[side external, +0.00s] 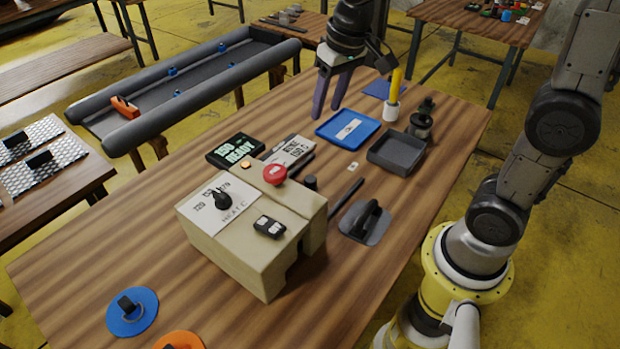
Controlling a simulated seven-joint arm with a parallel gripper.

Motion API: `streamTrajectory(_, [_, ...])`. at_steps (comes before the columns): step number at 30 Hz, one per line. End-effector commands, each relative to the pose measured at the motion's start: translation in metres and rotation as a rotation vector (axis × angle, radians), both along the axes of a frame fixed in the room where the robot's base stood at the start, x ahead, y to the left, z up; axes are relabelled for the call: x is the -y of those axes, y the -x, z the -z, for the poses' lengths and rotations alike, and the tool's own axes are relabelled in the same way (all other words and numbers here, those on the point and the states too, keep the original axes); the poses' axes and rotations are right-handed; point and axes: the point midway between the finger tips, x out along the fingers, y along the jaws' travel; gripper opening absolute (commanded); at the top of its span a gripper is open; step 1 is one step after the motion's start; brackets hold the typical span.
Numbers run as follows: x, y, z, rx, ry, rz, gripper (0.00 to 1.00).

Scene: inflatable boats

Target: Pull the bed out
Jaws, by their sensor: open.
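A beige machine box (255,235) with a dial labelled HEAT C, a red button (275,174) and a black switch (268,227) stands on the wooden table, with an opening low on its right side. To its right, a flat dark grey plate with a black raised handle (365,222) lies low; I cannot tell for certain that this is the bed or how it joins the box. My gripper (327,113) is open, with two purple fingers pointing down. It is behind the box, near the blue tray's left side, well away from the handle, and appears empty.
A blue tray (331,138), a grey tray (380,163), a white cup with a yellow stick (392,110) and a dark fitting (420,128) stand at the back right. A display reading READY (236,149) is behind the box.

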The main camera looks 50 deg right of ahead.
Motion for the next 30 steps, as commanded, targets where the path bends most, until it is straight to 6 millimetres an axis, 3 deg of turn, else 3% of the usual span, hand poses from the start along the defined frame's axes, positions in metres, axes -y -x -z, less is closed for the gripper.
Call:
streamTrajectory(3, [0.001, -0.027, 0.033, -0.089, -0.002, 0.011, 0.49])
streamTrajectory(7, [0.002, -0.041, 0.064, -0.163, -0.003, 0.013, 0.49])
streamTrajectory(19, [0.002, -0.042, 0.11, -0.233, -0.003, 0.014, 0.49])
streamTrajectory(30, [0.002, -0.041, 0.182, -0.234, -0.003, 0.013, 0.49])
